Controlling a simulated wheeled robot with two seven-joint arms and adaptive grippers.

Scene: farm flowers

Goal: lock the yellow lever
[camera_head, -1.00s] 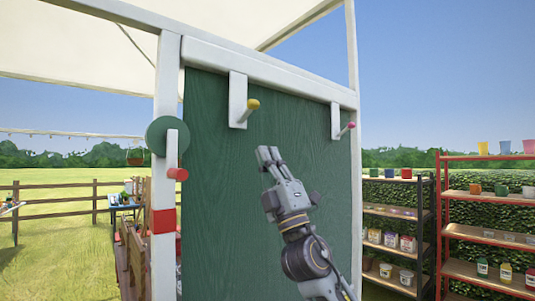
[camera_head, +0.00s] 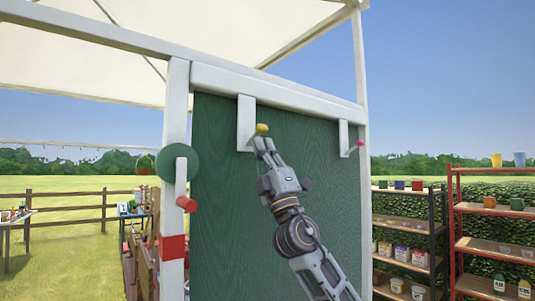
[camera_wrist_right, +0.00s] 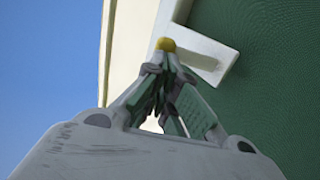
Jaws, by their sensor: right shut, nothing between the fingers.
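The yellow lever is a white L-shaped piece (camera_head: 245,122) with a yellow knob (camera_head: 262,129), hanging from the white top rail of a green panel. My right gripper (camera_head: 264,146) is shut and empty, with its fingertips just below the yellow knob. In the right wrist view the yellow knob (camera_wrist_right: 165,44) shows just beyond the closed fingertips (camera_wrist_right: 160,66); I cannot tell whether they touch it. The white lever arm (camera_wrist_right: 205,60) runs beside it. My left gripper is not in view.
A similar lever with a pink knob (camera_head: 360,143) hangs to the right. A green disc with a red-handled lever (camera_head: 187,203) is on the left white post. The green panel (camera_head: 225,220) stands behind my right arm. Shelves (camera_head: 410,220) stand at the right.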

